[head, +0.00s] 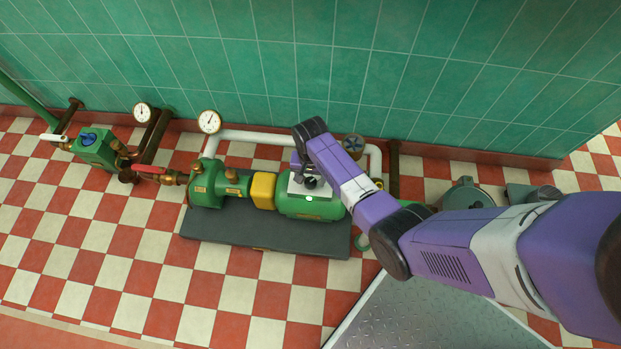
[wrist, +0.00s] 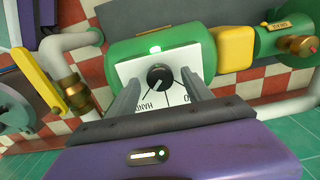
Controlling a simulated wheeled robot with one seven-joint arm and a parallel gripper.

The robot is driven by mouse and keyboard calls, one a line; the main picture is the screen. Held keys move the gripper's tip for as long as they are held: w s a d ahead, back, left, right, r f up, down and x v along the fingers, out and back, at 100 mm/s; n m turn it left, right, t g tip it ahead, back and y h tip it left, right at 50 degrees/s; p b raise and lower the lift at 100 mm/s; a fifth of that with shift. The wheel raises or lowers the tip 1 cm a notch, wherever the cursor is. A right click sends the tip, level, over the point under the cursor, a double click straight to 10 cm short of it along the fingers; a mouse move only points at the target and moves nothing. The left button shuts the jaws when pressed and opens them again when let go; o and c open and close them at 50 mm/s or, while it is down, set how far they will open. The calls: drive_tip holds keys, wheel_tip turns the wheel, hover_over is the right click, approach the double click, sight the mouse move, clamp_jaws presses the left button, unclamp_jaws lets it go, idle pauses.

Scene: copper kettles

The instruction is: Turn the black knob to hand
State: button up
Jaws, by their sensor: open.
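The black knob (wrist: 159,77) sits on a white plate (wrist: 131,69) on top of the green motor housing (wrist: 196,41). The plate shows upside down in the wrist view, with HAND printed at lower left and a 0 at lower right. Dark lines run out from the knob towards the marks. I cannot tell surely which mark the knob points to. My gripper (wrist: 160,84) is open, one finger on each side of the knob, with gaps visible. In the head view my arm partly covers the plate (head: 296,187).
The motor stands on a dark plinth (head: 265,238) with a yellow coupling (head: 263,190) and green pump (head: 207,186). White pipe (head: 255,136) and a gauge (head: 209,122) rise behind. A yellow lever (wrist: 38,78) stands left in the wrist view. Checkered floor in front is clear.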

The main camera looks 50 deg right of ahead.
wheel_tip(320, 180, up, 7)
drive_tip(key=p, duration=0.2)
drive_tip(key=shift+p, duration=0.3)
idle(0.3)
drive_tip(key=w+d+r+n+t+h, duration=0.25)
drive_tip(key=w+r+t, duration=0.2)
drive_tip(key=w, duration=0.35)
wheel_tip(320, 180, up, 15)
drive_tip(key=n+t, duration=0.5)
drive_tip(key=t, duration=0.5)
hover_over(310, 181)
drive_tip(key=s+a, duration=0.3)
drive_tip(key=a, duration=0.3)
drive_tip(key=s+a+r+n+t+y, duration=0.1)
drive_tip(key=s+a+r, duration=0.2)
drive_tip(key=s+r, duration=0.35)
drive_tip(key=s+a+r+n+t, duration=0.1)
drive_tip(key=s+a+r+n, duration=0.15)
drive_tip(key=s+r, duration=0.4)
drive_tip(key=s+a+r+g+y, duration=0.1)
drive_tip(key=s+a+g+y, duration=0.15)
drive_tip(key=s, duration=0.75)
wheel_tip(310, 181, up, 16)
drive_tip(key=h+p, duration=0.1)
drive_tip(key=p, duration=1.6)
drive_tip(key=shift+a+r+t, duration=0.25)
drive_tip(key=shift+a+t, duration=0.1)
drive_tip(key=shift+t, duration=0.05)
